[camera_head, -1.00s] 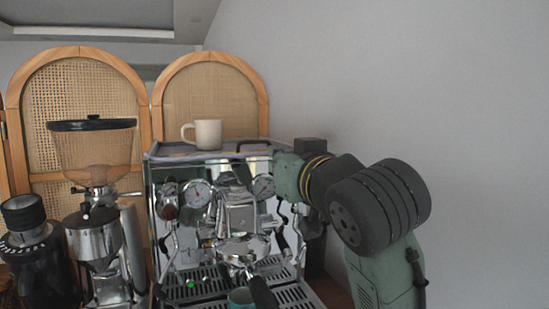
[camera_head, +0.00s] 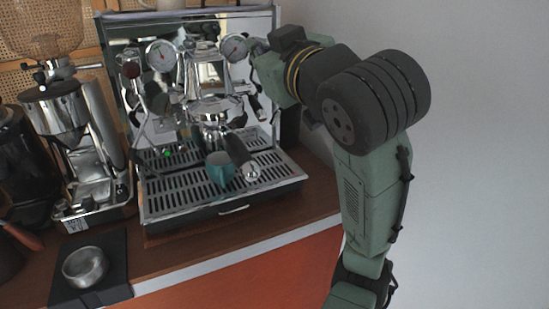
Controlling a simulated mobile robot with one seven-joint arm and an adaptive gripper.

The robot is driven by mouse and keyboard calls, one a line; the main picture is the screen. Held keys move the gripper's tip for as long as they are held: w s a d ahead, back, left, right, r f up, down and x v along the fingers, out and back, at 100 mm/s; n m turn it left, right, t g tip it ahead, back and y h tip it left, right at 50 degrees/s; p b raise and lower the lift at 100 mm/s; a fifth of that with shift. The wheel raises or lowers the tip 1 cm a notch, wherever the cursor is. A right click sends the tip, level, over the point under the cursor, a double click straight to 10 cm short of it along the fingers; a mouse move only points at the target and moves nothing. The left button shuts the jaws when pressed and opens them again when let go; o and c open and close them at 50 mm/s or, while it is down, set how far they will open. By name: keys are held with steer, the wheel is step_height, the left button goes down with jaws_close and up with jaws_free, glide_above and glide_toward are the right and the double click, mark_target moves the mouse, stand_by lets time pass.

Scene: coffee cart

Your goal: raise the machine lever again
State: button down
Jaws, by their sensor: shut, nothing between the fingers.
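The chrome espresso machine (camera_head: 150,18) stands at the upper middle, with two round gauges on its front. Its group head (camera_head: 205,108) is at the centre front, with a dark-handled portafilter (camera_head: 240,155) in it. I cannot clearly make out the machine lever among the shiny parts around the group head. My gripper (camera_head: 258,58) is shut and empty at the machine's upper right front, beside the right gauge (camera_head: 234,47). Its fingertips are small and mostly hidden by its body, so I cannot tell whether they touch anything.
A teal cup (camera_head: 220,168) stands on the drip tray (camera_head: 165,212) below the portafilter. A grinder (camera_head: 58,110) stands to the left. A metal bowl (camera_head: 85,266) sits on a dark mat (camera_head: 118,262) at the front left. A bare wall is on the right.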

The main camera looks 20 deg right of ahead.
mark_target(254, 99)
step_height(254, 99, down, 20)
steer(key=d+n+b, duration=0.2)
steer(key=n+b, duration=0.6)
steer(key=n, duration=0.6)
steer(key=w, duration=0.6)
steer(key=shift+w+p, duration=0.25)
steer(key=shift+p, duration=0.05)
steer(key=shift+r+p, duration=3.35)
steer(key=shift+r, duration=1.45)
steer(key=shift+f, duration=0.1)
steer(key=shift+s, duration=0.2)
steer(key=s+a+f+b, duration=0.1)
steer(key=s, duration=0.8)
steer(key=shift+s+a, duration=0.15)
steer(key=shift+s, duration=0.05)
